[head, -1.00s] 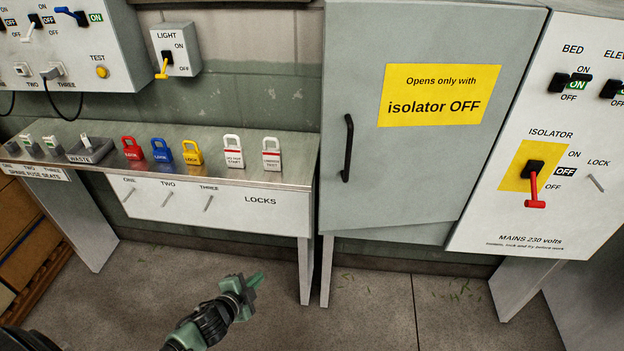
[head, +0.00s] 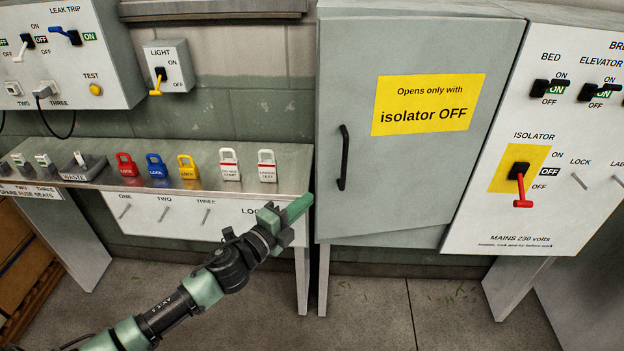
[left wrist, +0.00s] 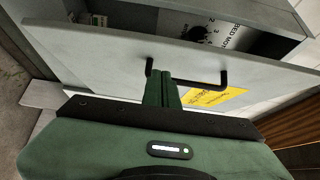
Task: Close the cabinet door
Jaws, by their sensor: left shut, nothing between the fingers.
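The grey cabinet door (head: 420,180) has a yellow sign (head: 428,104) and a black handle (head: 343,158). It stands ajar: the left wrist view shows the door (left wrist: 100,50) apart from the cabinet body, with a dark interior and a label (left wrist: 222,30) behind it. My left gripper (head: 298,208) is shut and empty, just left of the door's lower left edge in the head view. In the left wrist view its green fingers (left wrist: 161,90) point at the door's outer face near the handle (left wrist: 190,80); I cannot tell whether they touch. My right gripper is not in view.
A metal shelf (head: 95,178) with several padlocks, including a red one (head: 126,165), stands left of the cabinet. A control panel (head: 540,130) with a red isolator lever (head: 521,190) pointing down is on the right.

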